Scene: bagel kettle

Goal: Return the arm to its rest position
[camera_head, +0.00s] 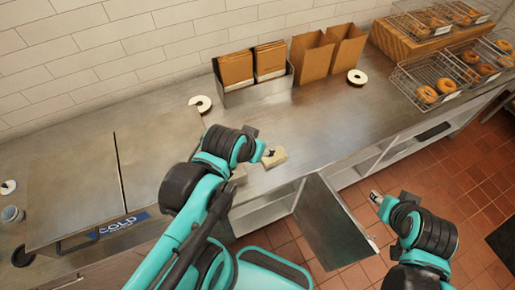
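My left arm reaches over the front of the steel counter (190,165). Its gripper (267,153) is low beside a small cream block (276,159) near the counter's front edge. The gripper is small and partly hidden by my wrist, so I cannot tell whether it is open or touching the block. My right gripper (377,199) is out over the tiled floor, in front of the counter and apart from any object. Its fingers are too small to read.
A cabinet door (335,225) hangs open below the counter, between my arms. A metal holder (258,97) with brown bags, two open paper bags (311,58), and white-and-dark round items (357,77) stand at the back. Wire baskets of bagels (427,94) are at right.

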